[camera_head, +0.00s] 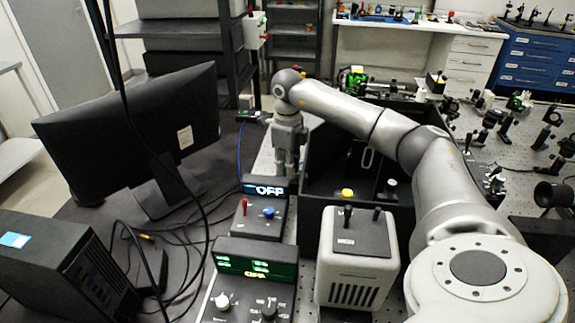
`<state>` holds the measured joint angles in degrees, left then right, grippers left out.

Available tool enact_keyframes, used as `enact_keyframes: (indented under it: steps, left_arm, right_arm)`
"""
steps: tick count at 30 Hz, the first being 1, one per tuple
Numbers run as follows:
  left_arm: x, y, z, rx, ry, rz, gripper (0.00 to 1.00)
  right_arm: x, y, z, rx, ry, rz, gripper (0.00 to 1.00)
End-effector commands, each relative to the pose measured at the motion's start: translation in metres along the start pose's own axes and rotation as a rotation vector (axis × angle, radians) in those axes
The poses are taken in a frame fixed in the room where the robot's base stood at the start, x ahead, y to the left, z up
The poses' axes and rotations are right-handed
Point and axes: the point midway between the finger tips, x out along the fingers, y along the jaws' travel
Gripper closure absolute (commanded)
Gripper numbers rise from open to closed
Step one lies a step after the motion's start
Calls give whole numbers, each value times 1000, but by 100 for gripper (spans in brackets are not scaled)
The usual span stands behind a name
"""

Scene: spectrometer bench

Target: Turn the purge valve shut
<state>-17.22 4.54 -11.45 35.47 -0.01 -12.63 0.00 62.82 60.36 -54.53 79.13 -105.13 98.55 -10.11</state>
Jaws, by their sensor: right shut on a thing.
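My right gripper (287,170) points down at the end of my right arm, beside the left wall of the black open enclosure (330,138) and behind the box with the OFF display (264,189). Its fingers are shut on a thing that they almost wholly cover. From its place this looks like the purge valve, but I cannot make out the handle or which way it is turned. My left gripper is not in view.
A control box (250,265) with green readouts and a grey HIGH unit (356,265) stand in front. A yellow knob (347,194) shows behind the grey unit. A monitor (135,125) and loose black cables fill the left. Optics stand at right.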

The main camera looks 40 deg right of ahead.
Motion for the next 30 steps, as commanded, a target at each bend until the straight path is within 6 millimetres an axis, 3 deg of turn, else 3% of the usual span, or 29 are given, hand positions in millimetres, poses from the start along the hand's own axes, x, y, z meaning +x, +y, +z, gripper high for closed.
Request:
enact_keyframes:
  steps: [17, 30]
  left_arm:
    - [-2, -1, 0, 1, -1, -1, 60]
    - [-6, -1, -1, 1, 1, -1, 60]
  right_arm:
    - [-1, 0, 2, -73, -5, -1, 100]
    - [-2, 0, 2, -432, -6, -3, 100]
